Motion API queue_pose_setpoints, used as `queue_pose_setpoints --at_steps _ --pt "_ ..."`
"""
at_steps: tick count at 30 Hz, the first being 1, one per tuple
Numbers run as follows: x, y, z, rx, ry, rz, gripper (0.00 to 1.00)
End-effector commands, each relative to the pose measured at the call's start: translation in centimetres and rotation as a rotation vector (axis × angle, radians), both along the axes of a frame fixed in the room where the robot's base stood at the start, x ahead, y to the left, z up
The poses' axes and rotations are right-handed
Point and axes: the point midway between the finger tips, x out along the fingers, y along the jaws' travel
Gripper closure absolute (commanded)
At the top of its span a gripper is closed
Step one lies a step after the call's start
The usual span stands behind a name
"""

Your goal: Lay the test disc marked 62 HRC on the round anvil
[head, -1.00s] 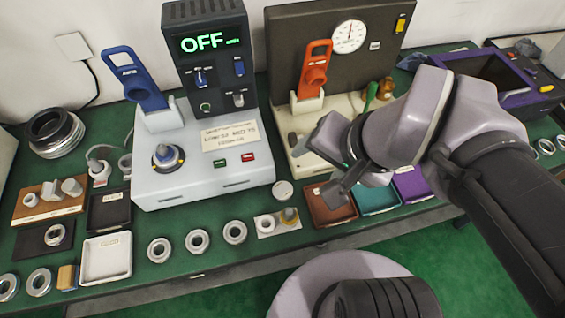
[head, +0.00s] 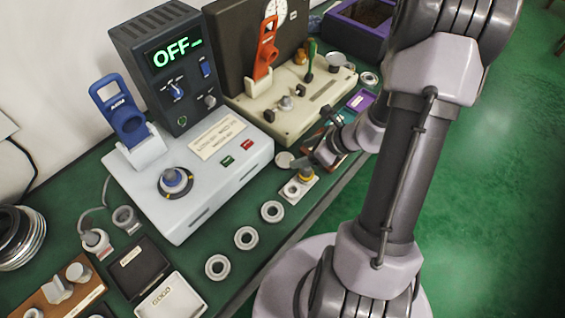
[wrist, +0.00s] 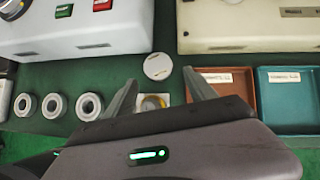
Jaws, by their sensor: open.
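A flat pale grey disc (head: 284,159) lies on the green bench in front of the white machine; faint marks show on it in the wrist view (wrist: 157,66), too small to read. I cannot tell whether it is the 62 HRC test disc or the round anvil. My gripper (wrist: 153,92) is open, its fingers pointing toward the bench. Between them shows a pale plate with a yellowish round piece (wrist: 152,102), partly hidden by my gripper body. In the head view the plate (head: 290,198) also bears a ring. No 62 HRC mark is legible.
Several steel rings (head: 246,238) lie in a row left of the plate. The white machine (head: 190,180) and the cream machine (head: 290,110) stand behind. A rust-red tray (wrist: 221,112) and a teal tray (wrist: 290,120) sit to the right.

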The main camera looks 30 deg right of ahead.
Motion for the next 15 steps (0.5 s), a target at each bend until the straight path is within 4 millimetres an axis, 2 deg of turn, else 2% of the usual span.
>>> queue_pose_setpoints --at_steps 1,5,9,15 --pt "0.4 0.3 -1.0 0.0 0.001 0.003 0.35" --pt "1.2 0.8 -2.0 0.0 0.0 0.003 0.35" --pt "2.5 2.0 -4.6 0.0 0.0 0.004 0.35" --pt "3.5 2.6 -5.5 -0.001 -0.001 0.003 0.35"
